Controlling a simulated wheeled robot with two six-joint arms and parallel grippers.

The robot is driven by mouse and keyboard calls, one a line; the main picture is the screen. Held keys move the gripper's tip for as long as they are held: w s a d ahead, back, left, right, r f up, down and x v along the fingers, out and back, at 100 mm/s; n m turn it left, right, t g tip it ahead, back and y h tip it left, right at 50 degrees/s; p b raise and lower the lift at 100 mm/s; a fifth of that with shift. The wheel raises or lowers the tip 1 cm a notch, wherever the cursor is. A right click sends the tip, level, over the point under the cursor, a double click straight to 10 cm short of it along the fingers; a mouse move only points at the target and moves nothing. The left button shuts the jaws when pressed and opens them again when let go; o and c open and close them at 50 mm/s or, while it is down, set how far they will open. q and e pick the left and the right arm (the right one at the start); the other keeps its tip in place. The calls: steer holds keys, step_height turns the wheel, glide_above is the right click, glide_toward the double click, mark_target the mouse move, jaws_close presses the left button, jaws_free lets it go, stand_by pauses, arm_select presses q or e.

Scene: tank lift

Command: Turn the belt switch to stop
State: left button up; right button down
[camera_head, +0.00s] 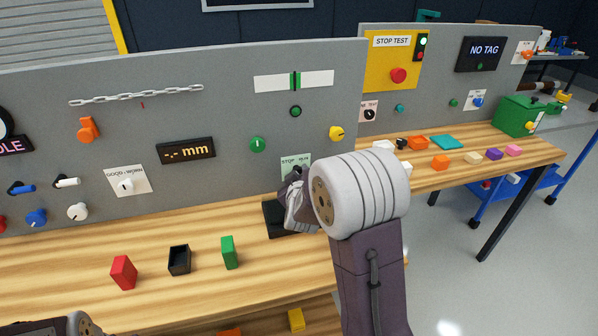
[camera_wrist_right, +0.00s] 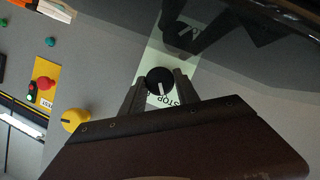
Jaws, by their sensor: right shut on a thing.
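The belt switch is a round black knob (camera_wrist_right: 159,81) with a white pointer mark, on a pale green label (camera_wrist_right: 158,57) reading STOP. In the right wrist view, the mark points down the picture, toward the lettering. My right gripper (camera_wrist_right: 158,86) is shut on the knob, one finger on each side. In the head view, the label (camera_head: 293,160) shows above my right gripper (camera_head: 294,188), and the knob is mostly hidden behind it. The rest of the lettering is partly covered. My left gripper is not in view; only a part of my left arm shows at the lower left.
A yellow knob (camera_head: 336,133) and a green knob (camera_head: 257,144) sit on the grey panel close to my right gripper. A black block (camera_head: 272,221) stands below it. A red block (camera_head: 123,272), a black box (camera_head: 180,260) and a green block (camera_head: 229,252) stand on the bench.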

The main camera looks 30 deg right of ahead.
steer(key=shift+n, duration=0.4)
stand_by(0.3)
steer(key=c, duration=1.2)
jaws_free()
steer(key=shift+a+p, duration=0.1)
steer(key=shift+p, duration=0.2)
steer(key=p+v, duration=0.1)
steer(key=v, duration=0.5)
steer(key=shift+s+a+r, duration=0.1)
steer(key=shift+a, duration=0.05)
steer(key=b, duration=0.1)
steer(key=s+b, duration=0.1)
steer(key=shift+s+a+b, duration=0.25)
steer(key=shift+a+b, duration=0.05)
steer(key=shift+s+a+r+b, duration=0.25)
steer(key=shift+s+b, duration=0.15)
steer(key=shift+b, duration=0.1)
